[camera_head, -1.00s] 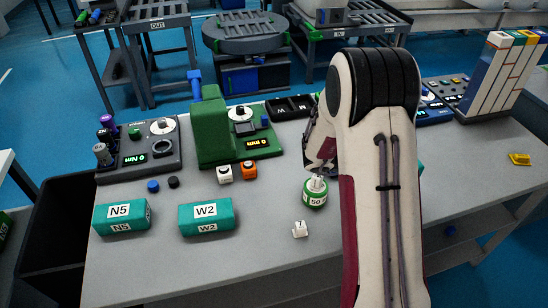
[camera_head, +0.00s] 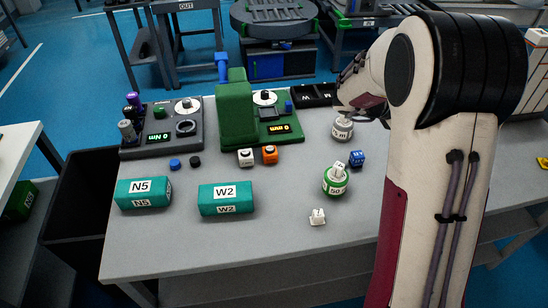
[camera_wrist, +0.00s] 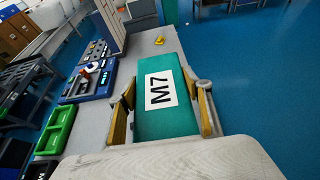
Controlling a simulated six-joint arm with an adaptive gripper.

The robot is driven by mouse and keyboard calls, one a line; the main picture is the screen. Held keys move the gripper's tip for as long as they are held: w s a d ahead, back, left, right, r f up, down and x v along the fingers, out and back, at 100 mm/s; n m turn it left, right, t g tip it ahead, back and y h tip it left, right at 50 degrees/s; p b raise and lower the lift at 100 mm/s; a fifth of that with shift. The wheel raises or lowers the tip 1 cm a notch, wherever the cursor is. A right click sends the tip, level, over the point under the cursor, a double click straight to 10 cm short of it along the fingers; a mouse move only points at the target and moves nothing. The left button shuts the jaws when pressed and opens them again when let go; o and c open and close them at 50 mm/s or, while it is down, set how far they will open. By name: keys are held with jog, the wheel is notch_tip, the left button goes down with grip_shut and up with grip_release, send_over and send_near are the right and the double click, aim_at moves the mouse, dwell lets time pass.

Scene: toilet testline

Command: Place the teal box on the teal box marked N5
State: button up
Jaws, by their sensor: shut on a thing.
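A teal box marked M7 (camera_wrist: 160,75) is held between the two yellow-padded fingers of my gripper (camera_wrist: 166,108) in the wrist view. In the head view my arm hides this box and the gripper's fingers. The teal box marked N5 (camera_head: 143,193) lies at the front left of the grey bench, apart from my gripper. Its top is bare. Another teal box marked W2 (camera_head: 226,200) lies to its right.
Behind the boxes stand a torque tester (camera_head: 162,128) and a green press (camera_head: 238,115). A green-banded weight (camera_head: 335,181), a grey weight (camera_head: 342,128), a blue cube (camera_head: 357,158) and a small white part (camera_head: 317,217) stand right of W2. A black bin (camera_head: 78,215) is left of the bench.

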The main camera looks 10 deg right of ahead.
notch_tip(320, 180, up, 4)
jog(key=shift+r, duration=0.25)
jog(key=w+a+n+t+y, duration=0.1)
jog(key=w+a+n+t, duration=0.35)
jog(key=w+a, duration=1)
jog(key=w+a+n+t+y, duration=0.2)
jog(key=w+a+n+t, duration=0.1)
jog(key=a, duration=1)
jog(key=w+a+n+t+y, duration=0.2)
jog(key=w+a+t, duration=0.15)
jog(key=a, duration=0.85)
jog(key=s+a+n+t+y, duration=0.1)
jog(key=s+a+n+y, duration=0.2)
jog(key=a, duration=1)
jog(key=s+a+n+t+y, duration=0.1)
jog(key=s+a+n+y, duration=0.2)
jog(key=a, duration=1.1)
jog(key=s+a+n+t+y, duration=0.1)
jog(key=s+a+n+y, duration=0.15)
jog(key=a, duration=1.05)
notch_tip(320, 180, down, 11)
jog(key=shift+w+f, duration=0.15)
jog(key=shift+f, duration=0.05)
jog(key=shift+a, duration=0.1)
jog(key=shift+f, duration=3.1)
